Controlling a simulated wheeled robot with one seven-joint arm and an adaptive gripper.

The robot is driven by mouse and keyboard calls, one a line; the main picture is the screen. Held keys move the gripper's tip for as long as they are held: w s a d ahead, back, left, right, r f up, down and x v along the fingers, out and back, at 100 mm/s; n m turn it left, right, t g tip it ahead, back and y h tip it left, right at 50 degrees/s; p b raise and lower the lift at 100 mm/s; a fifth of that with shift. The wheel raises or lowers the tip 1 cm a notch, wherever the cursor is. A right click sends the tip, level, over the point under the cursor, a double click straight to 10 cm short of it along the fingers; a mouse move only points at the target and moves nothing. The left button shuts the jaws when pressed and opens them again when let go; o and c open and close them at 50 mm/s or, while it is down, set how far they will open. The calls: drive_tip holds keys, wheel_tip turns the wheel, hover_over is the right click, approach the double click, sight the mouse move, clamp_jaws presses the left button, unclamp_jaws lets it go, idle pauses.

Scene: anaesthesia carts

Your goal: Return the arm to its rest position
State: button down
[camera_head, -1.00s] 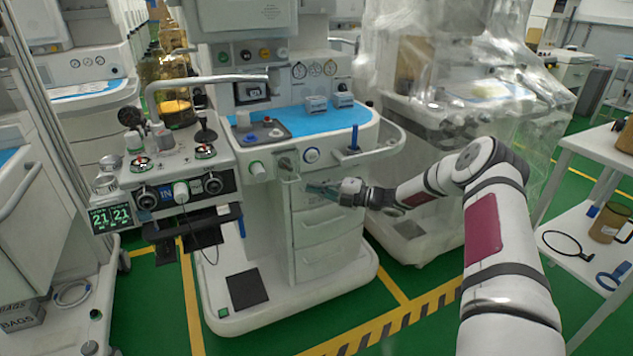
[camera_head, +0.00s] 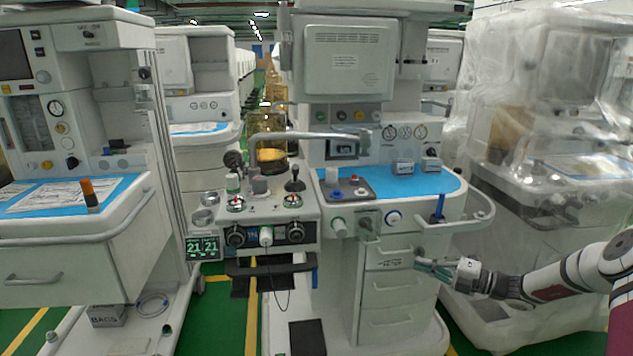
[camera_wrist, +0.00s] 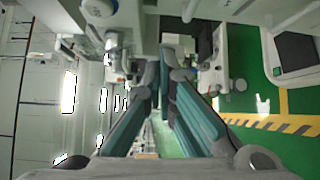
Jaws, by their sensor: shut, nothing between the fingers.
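My gripper (camera_head: 428,264) is at the lower right in the head view, at the end of my arm, which reaches in from the right edge. It is in front of the drawers (camera_head: 391,287) of the middle anaesthesia cart, and I cannot tell whether it touches them. In the wrist view the gripper's teal fingers (camera_wrist: 160,92) show large and converge toward the top. They are shut, and I see no object held between them.
The middle cart has a blue worktop (camera_head: 400,183) with a dark tray (camera_head: 345,190) and small boxes. A side unit (camera_head: 265,215) with knobs stands left of it. A plastic-wrapped machine (camera_head: 545,150) is at the right, close to my arm. Another cart (camera_head: 75,245) stands at the left.

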drive_tip(key=s+a+r+n+g+h, duration=0.5)
drive_tip(key=s+a+r+n+g, duration=0.6)
drive_tip(key=s+a+r+n, duration=1)
drive_tip(key=s+r+n+g+h, duration=0.1)
drive_tip(key=s+r+n+h, duration=0.15)
drive_tip(key=s+n, duration=0.4)
drive_tip(key=s+r+n+h, duration=0.1)
drive_tip(key=s+n+h, duration=0.2)
drive_tip(key=s+n, duration=0.4)
drive_tip(key=s+d+f+n+t+h, duration=0.15)
drive_tip(key=s+n, duration=0.25)
drive_tip(key=s, duration=0.4)
drive_tip(key=s+d+n+t+h, duration=0.1)
drive_tip(key=s+d+n+h, duration=0.2)
drive_tip(key=s, duration=0.5)
wheel_tip(320, 180, up, 21)
drive_tip(key=n+t+y+p, duration=0.1)
drive_tip(key=t+p, duration=0.2)
drive_tip(key=p, duration=1.6)
drive_tip(key=shift+w+p, duration=0.25)
drive_tip(key=shift+p, duration=0.05)
drive_tip(key=shift+d, duration=0.1)
